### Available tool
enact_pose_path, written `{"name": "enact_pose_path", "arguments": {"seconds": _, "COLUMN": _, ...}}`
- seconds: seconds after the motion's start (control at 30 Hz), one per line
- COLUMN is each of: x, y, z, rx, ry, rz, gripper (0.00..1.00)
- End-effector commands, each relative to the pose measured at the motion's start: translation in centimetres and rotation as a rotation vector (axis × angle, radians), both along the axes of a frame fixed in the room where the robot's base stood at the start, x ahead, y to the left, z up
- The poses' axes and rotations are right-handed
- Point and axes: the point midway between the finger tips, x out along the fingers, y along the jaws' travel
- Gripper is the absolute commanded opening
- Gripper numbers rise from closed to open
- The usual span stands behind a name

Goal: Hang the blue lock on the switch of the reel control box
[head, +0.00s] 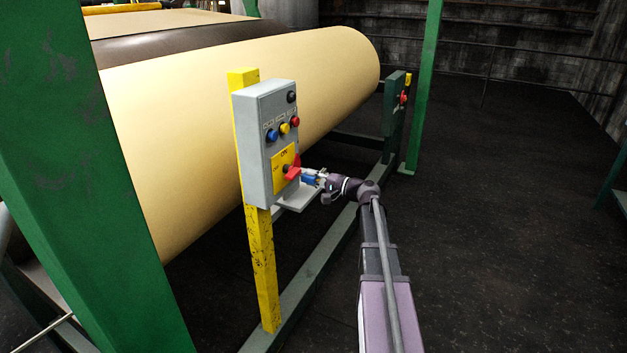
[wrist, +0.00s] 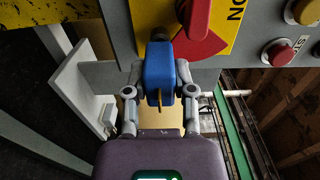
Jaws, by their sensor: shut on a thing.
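The grey reel control box (head: 267,150) is mounted on a yellow post, with a red rotary switch (head: 291,168) on a yellow plate low on its front. In the wrist view the red switch (wrist: 195,22) is at the top, just beyond the lock. My gripper (head: 318,178) is at the box's lower front. In the wrist view my gripper (wrist: 160,88) is shut on the blue lock (wrist: 160,70), fingers on both sides of its body. The blue lock (head: 309,180) is close to the switch. Its shackle is mostly hidden, so I cannot tell whether it touches the switch.
A small grey shelf (head: 298,197) juts out below the switch; it also shows at left in the wrist view (wrist: 82,88). Buttons (head: 283,128) sit above the switch. A large cream roll (head: 200,110) stands behind. A green upright (head: 95,180) is at left. The floor at right is clear.

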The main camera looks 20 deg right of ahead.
Motion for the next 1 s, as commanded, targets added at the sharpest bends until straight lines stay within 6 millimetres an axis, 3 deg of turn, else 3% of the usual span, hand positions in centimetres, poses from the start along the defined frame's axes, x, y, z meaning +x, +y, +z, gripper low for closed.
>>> {"name": "enact_pose_path", "arguments": {"seconds": 1.0, "x": 1.3, "y": 0.9, "z": 0.0, "rx": 0.000, "ry": 0.000, "rz": 0.000, "gripper": 0.00}}
